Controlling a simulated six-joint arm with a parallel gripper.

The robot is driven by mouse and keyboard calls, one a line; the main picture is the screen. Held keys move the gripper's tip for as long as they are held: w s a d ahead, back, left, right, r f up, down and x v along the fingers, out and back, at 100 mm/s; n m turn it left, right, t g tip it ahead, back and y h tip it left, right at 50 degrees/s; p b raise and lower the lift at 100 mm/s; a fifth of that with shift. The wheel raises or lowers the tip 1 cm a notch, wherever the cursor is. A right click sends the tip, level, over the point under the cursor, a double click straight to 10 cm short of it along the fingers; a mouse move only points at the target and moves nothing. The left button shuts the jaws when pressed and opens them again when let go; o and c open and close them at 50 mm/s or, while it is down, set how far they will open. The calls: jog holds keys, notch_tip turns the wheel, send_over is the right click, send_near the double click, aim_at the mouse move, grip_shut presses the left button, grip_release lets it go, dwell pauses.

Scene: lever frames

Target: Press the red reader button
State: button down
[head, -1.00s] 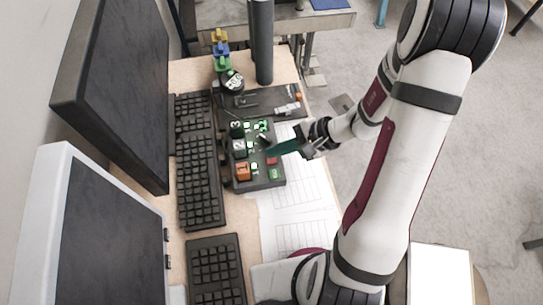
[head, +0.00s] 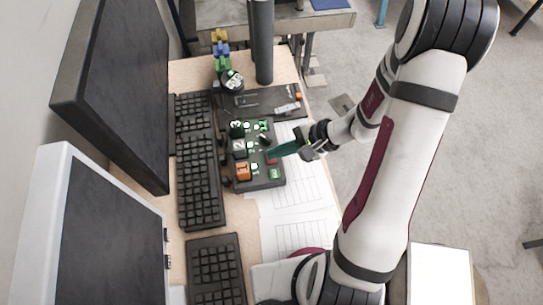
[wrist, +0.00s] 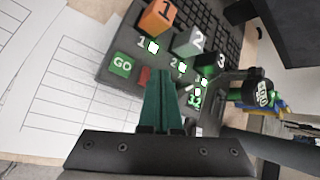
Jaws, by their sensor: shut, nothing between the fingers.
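The red button (head: 271,161) is on the near right part of the dark control panel (head: 258,183), beside the green GO button (head: 275,174). In the wrist view the red button (wrist: 145,75) shows just left of the fingertips, partly covered by them, and GO (wrist: 122,65) is further left. My gripper (head: 270,154) has green fingers that are shut and empty. In the head view its tips overlap the far edge of the red button. It also shows in the wrist view (wrist: 161,75). I cannot tell whether the tips touch the panel.
The panel also carries an orange block marked 1 (wrist: 160,16), grey and black numbered blocks, and small lit green markers. A black post (head: 261,45) stands behind. Keyboards (head: 200,170) and monitors (head: 115,90) are on the left. Paper sheets (head: 300,200) lie flat at the right.

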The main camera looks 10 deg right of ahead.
jog(key=shift+f, duration=0.4)
dwell(0.3)
jog(key=shift+r, duration=0.8)
jog(key=shift+r, duration=2.55)
